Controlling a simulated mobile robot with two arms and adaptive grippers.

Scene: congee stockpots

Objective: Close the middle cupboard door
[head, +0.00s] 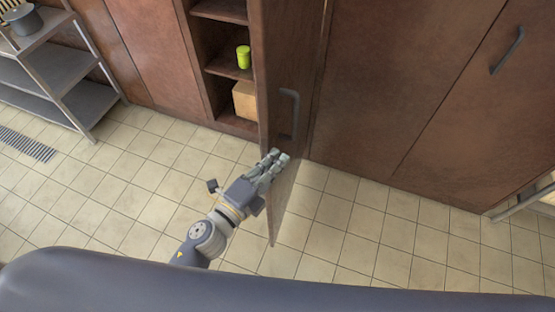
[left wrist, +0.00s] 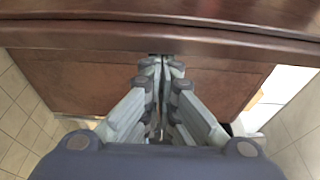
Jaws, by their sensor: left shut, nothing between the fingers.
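The middle cupboard door (head: 282,70) is brown and stands open, swung out into the room with its grey bar handle (head: 289,107) on the face toward the right. The open cupboard shows shelves (head: 228,68) to the left of the door. My left gripper (head: 279,158) is shut and empty, at the lower part of the door; whether it touches the door I cannot tell. In the left wrist view, the shut fingers (left wrist: 160,65) point at a brown wooden panel (left wrist: 85,85). My right gripper is not in view.
A green jar (head: 243,57) and a tan box (head: 245,101) sit on the cupboard shelves. A metal rack (head: 75,85) with a pot (head: 22,19) stands at the left. Closed brown cupboard fronts (head: 400,80) fill the right. The tiled floor (head: 120,190) is clear around my arm.

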